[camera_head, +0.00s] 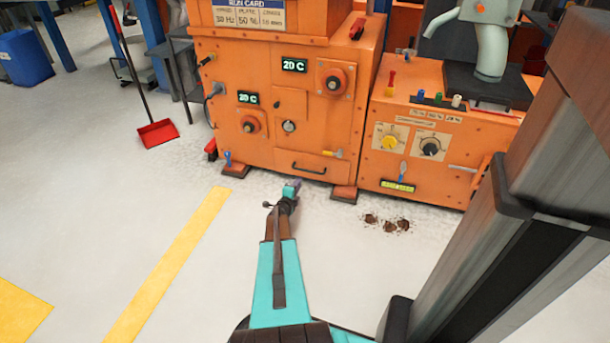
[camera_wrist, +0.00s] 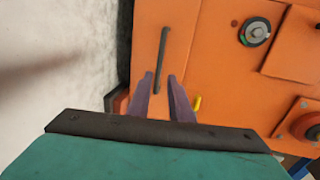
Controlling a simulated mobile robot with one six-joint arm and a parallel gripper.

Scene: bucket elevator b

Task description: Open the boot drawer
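The boot drawer (camera_head: 290,163) is the low front panel of the orange machine, with a dark bar handle (camera_head: 308,171). It looks closed, flush with the front. In the wrist view, turned sideways, the handle (camera_wrist: 161,60) stands upright beyond my fingertips. My gripper (camera_head: 295,184) is low in front of the drawer, a little left of the handle in the head view. In the wrist view my gripper (camera_wrist: 160,82) has two purple fingers apart with nothing between them. No contact with the handle shows.
The machine's brown feet (camera_head: 343,194) flank the drawer. A second orange cabinet (camera_head: 416,155) with knobs stands to the right. Dark spilled material (camera_head: 388,224) lies on the floor before it. A red dustpan (camera_head: 157,133) is at left. The floor left of my arm is clear.

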